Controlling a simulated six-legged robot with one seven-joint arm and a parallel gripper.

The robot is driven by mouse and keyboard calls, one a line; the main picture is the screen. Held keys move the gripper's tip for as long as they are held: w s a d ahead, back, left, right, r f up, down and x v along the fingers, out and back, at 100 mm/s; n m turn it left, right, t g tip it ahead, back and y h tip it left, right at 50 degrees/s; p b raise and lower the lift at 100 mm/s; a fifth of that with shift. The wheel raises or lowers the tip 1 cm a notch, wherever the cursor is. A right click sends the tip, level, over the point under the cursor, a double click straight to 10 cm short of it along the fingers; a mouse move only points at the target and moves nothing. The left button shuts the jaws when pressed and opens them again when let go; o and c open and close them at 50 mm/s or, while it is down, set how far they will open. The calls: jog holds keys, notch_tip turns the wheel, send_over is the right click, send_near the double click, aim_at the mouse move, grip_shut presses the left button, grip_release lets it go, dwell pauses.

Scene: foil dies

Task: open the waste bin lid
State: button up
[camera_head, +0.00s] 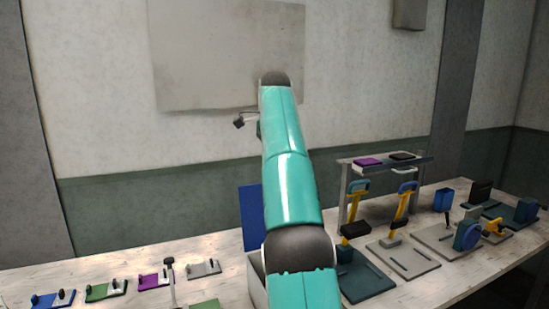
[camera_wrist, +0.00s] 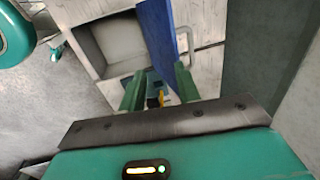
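The waste bin is a pale box (camera_head: 257,285), partly hidden behind my arm in the head view. In the wrist view its open top shows a grey hollow inside (camera_wrist: 122,38). Its blue lid (camera_head: 250,212) stands raised, roughly upright, in the head view. The lid (camera_wrist: 157,38) also shows edge-on in the wrist view, running down toward my right-hand finger. My gripper (camera_wrist: 160,88) has two green fingers set apart, with no object clearly held between them. Whether the right-hand finger touches the lid, I cannot tell. The fingers are hardly visible in the head view.
Several small coloured dies (camera_head: 105,289) lie on the pale table left of the bin. Hand presses with yellow levers (camera_head: 402,205), a rack (camera_head: 385,162) and a blue wheel (camera_head: 467,236) stand to the right. A wall rises behind the table.

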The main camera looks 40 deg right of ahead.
jog(key=s+a+r, duration=0.4)
jog(key=s, duration=0.4)
jog(key=shift+a+r, duration=0.15)
jog(key=shift+a, duration=0.1)
jog(key=shift+c, duration=0.4)
